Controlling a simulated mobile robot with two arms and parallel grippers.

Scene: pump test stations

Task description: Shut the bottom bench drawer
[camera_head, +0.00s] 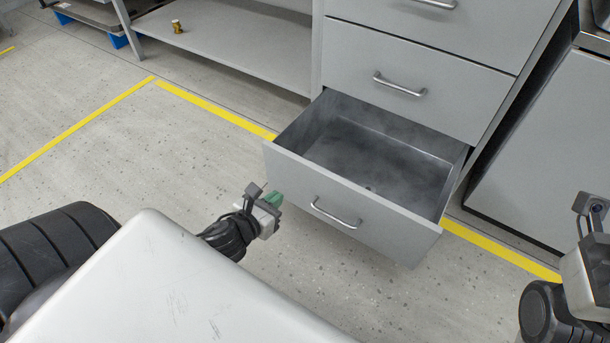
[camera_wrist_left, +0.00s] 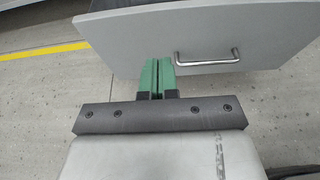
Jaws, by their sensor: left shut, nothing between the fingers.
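The bottom bench drawer (camera_head: 345,213) is pulled well out of the grey drawer unit in the head view, and its inside looks bare but for a small mark on the floor. Its front has a metal bar handle (camera_head: 335,213), which also shows in the left wrist view (camera_wrist_left: 207,60). My left gripper (camera_head: 273,198) is shut and empty, its green fingers just left of the handle near the drawer front. In the left wrist view its fingertips (camera_wrist_left: 158,62) overlap the drawer front; I cannot tell if they touch it. Part of my right arm shows at the right edge; its fingers are hidden.
Two shut drawers (camera_head: 408,75) are above the open one. A grey shelf (camera_head: 225,40) with a small brass-coloured part (camera_head: 177,26) stands at the back left. A grey cabinet (camera_head: 550,150) stands right. Yellow floor lines (camera_head: 215,110) run past; floor left of the drawer is clear.

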